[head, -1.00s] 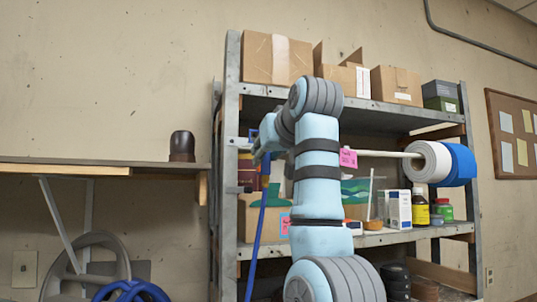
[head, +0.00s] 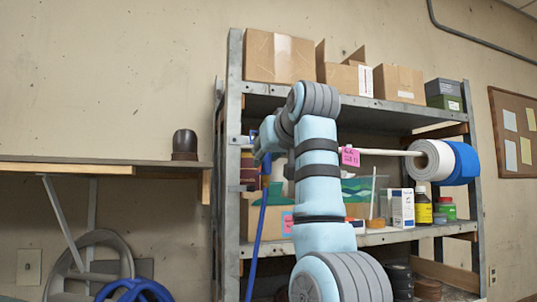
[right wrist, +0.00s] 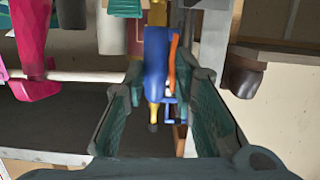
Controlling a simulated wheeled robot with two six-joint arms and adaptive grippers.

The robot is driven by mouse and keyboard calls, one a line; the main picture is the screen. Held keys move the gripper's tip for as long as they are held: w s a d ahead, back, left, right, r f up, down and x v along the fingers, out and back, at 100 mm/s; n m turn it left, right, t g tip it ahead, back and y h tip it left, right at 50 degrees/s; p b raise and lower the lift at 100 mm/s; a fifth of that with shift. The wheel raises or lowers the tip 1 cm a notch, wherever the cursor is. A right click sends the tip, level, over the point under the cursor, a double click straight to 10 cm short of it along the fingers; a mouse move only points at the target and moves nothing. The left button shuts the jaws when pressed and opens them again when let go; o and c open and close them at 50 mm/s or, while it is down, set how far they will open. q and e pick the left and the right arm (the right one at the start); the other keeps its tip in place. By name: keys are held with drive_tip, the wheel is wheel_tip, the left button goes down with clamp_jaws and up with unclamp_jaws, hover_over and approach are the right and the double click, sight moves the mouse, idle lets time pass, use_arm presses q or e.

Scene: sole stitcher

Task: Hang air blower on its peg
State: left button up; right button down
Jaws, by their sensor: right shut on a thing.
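The air blower (right wrist: 156,65) is blue with an orange trigger and sits between the two dark teal fingers of my right gripper (right wrist: 160,112). The gripper is shut on it. In the head view my right gripper (head: 264,154) is beside the shelf's left front post, partly hidden by its own arm. A blue hose (head: 257,235) hangs down below it. A small blue bracket-like part (right wrist: 172,109) shows beside the blower's tip; I cannot tell whether it is the peg or touches the blower. My left gripper is not in view.
A metal shelf (head: 236,110) holds cardboard boxes (head: 280,56), bottles and a white-and-blue roll (head: 432,160) on a rod. A wooden wall shelf (head: 100,170) with a dark brown object (head: 185,145) is at the left. Bare wall lies between and above them.

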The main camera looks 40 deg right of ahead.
drive_tip(key=shift+f, duration=0.15)
drive_tip(key=shift+f+b, duration=0.25)
drive_tip(key=shift+b, duration=0.05)
idle(0.6)
drive_tip(key=c, duration=1)
unclamp_jaws()
drive_tip(key=shift+o, duration=0.2)
